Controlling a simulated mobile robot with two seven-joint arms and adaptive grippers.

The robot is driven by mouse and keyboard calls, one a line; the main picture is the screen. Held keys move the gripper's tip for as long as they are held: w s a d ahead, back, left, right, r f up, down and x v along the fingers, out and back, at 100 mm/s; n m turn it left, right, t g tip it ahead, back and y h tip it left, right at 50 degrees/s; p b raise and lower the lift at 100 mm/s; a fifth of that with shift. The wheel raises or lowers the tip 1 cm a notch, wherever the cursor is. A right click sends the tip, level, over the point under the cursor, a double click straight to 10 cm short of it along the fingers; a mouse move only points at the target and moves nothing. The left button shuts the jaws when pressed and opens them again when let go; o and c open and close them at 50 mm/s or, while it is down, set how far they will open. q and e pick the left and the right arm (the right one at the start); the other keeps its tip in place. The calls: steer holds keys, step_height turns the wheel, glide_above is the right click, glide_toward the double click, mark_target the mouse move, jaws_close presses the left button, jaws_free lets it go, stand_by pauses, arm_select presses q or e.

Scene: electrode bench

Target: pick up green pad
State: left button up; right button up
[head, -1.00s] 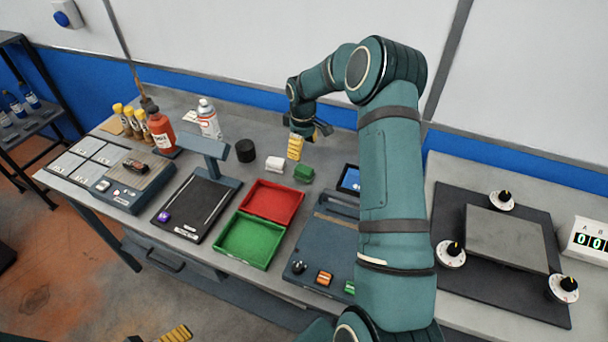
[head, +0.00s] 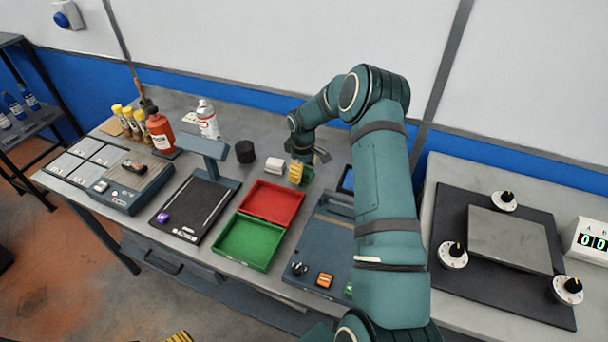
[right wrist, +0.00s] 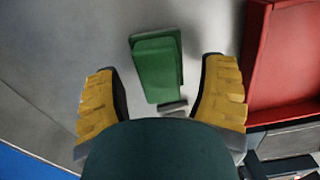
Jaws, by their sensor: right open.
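The green pad (right wrist: 157,65) lies on the grey bench top. In the head view the green pad (head: 308,177) is partly hidden by my right gripper (head: 300,173), which is lowered at it. In the right wrist view my right gripper (right wrist: 159,72) is open, one yellow finger on each side of the pad with gaps between. The pad's near end reaches between the fingers. Of my left gripper (head: 180,337), only a yellow ridged bit shows at the bottom edge of the head view; its opening is hidden.
A white block (head: 274,165) lies just left of the pad, with a black cylinder (head: 245,151) beyond it. The red tray (head: 272,218) and green tray (head: 233,254) stand in front. A device with a blue screen (head: 347,179) is close on the right.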

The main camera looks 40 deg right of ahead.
steer(key=shift+c, duration=0.2)
jaws_close()
step_height(320, 180, up, 10)
steer(key=shift+r+p, duration=0.1)
steer(key=shift+p, duration=0.5)
steer(key=c, duration=0.9)
jaws_free()
steer(key=shift+c, duration=1.1)
